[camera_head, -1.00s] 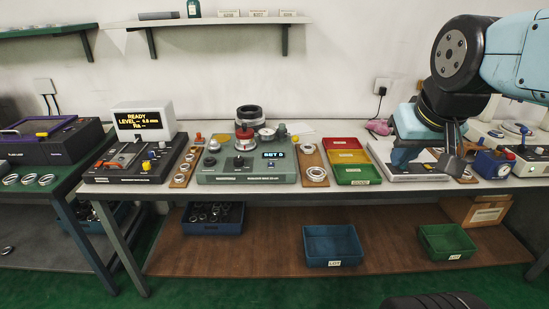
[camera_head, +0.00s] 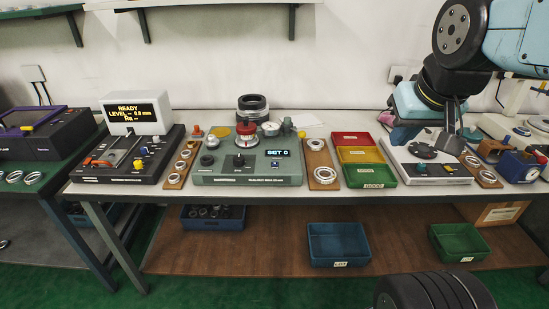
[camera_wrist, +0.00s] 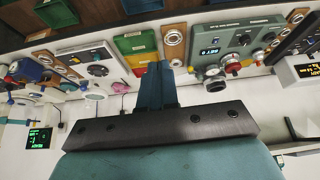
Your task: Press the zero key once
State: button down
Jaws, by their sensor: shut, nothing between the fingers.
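The green bench instrument (camera_head: 225,175) stands mid-bench with a lit "SET 0" display (camera_head: 278,153). It has a black knob, a red-banded round stage (camera_head: 245,133) and small controls on its top. My gripper (camera_head: 450,140) is shut and empty, above the white-topped device (camera_head: 418,165), well right of the green instrument. In the wrist view my gripper (camera_wrist: 157,70) points toward the bench, and the green instrument (camera_wrist: 240,55) appears upside down at upper right.
Red, yellow and green trays (camera_head: 370,177) and a wooden ring board (camera_head: 320,165) lie between my gripper and the green instrument. A black device with a "READY" screen (camera_head: 138,112) stands left. A blue block device (camera_head: 520,167) stands right. Bins sit on the lower shelf.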

jog(key=w+d+n+t+h, duration=0.1)
jog(key=w+n+t, duration=0.15)
jog(key=w, duration=1.15)
jog(key=n+g+y, duration=0.1)
jog(key=n+y, duration=0.6)
jog(key=n, duration=0.8)
send_over(277, 165)
notch_tip(277, 165, down, 18)
jog(key=shift+w+a+f+m, duration=0.1)
jog(key=shift+f+m, duration=0.1)
jog(key=shift+m, duration=0.05)
jog(key=shift+f, duration=4.4)
jog(key=shift+f, duration=0.15)
jog(key=shift+f, duration=0.2)
